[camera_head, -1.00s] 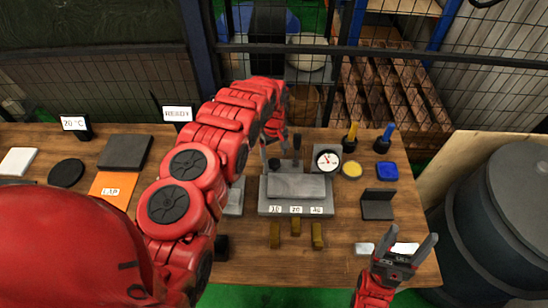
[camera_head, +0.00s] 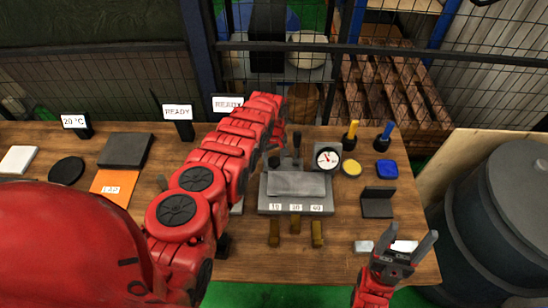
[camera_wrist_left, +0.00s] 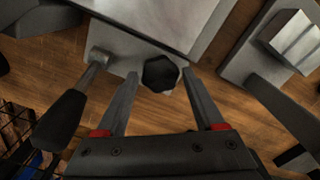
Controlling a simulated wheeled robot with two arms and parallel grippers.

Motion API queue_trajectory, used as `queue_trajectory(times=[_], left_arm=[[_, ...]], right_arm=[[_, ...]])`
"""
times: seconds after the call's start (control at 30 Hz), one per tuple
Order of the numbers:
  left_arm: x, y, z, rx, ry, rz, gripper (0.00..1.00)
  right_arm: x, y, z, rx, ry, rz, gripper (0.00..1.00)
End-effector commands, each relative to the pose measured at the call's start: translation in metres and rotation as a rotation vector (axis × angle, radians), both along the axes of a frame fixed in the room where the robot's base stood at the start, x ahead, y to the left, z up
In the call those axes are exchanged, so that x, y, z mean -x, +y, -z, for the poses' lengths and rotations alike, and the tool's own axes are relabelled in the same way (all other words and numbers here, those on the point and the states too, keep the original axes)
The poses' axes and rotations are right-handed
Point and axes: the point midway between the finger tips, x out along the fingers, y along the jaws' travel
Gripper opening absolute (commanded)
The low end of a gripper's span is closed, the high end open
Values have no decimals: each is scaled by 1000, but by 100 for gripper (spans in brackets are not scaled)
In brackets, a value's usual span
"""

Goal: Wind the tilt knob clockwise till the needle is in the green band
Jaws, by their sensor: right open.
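The tilt knob (camera_wrist_left: 160,73) is a dark faceted knob at the edge of the grey fixture in the left wrist view. It also shows as a small dark shape in the head view (camera_head: 274,162). My left gripper (camera_wrist_left: 162,76) is open, with its fingertips on either side of the knob and visible gaps; it is largely hidden behind its own arm in the head view. The round white gauge (camera_head: 327,157) stands right of the lever; its needle and bands are too small to read. My right gripper (camera_head: 403,250) is open and empty at the table's front right.
A black-handled lever (camera_wrist_left: 66,112) rises close beside the left gripper; it shows upright in the head view (camera_head: 297,148). The grey fixture (camera_head: 295,208) has several brass blocks in front. A dark angled block (camera_head: 378,203) and yellow and blue items stand to the right.

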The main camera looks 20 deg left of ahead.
Motion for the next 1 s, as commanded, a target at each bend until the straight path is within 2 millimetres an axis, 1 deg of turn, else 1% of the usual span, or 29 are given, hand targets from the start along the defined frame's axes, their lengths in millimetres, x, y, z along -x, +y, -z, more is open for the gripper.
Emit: queue_trajectory(times=[0.03, 0.17, 0.2, 0.27, 0.3, 0.37, 0.47, 0.53, 0.7, 0.8, 0.9, 1.0], left_arm=[[0, 0, 0, 0, 0, 0, 60], [0, 0, 0, 0, 0, 0, 36], [0, 0, 0, 0, 0, 0, 29], [0, 0, 0, 0, 0, 0, 18], [0, 0, 0, 0, 0, 0, 11], [0, 0, 0, 0, 0, 0, 1], [0, 0, 0, 0, 0, 18, 1], [0, 0, 1, 0, 0, 70, 1], [0, 1, 2, 0, 1, 277, 1], [0, 0, 1, 1, 1, 371, 1], [1, 0, 1, 1, 3, 416, 1], [1, 0, 1, 1, 3, 423, 1]], right_arm=[[0, 0, 0, 0, 0, 0, 69], [0, 0, 0, 0, 0, 0, 69], [0, 0, 0, 0, 0, 0, 69], [0, 0, 0, 0, 0, 0, 69], [0, 0, 0, 0, 0, 0, 69], [0, 0, 0, 0, 0, 0, 69], [0, 0, 1, 0, 0, 0, 69], [0, 0, 3, 0, 0, 0, 69], [0, 0, 10, 0, 0, 0, 69], [0, 0, 14, 0, 0, 0, 69], [0, 0, 14, 0, 0, 0, 69], [0, 0, 14, 0, 0, 0, 69]])
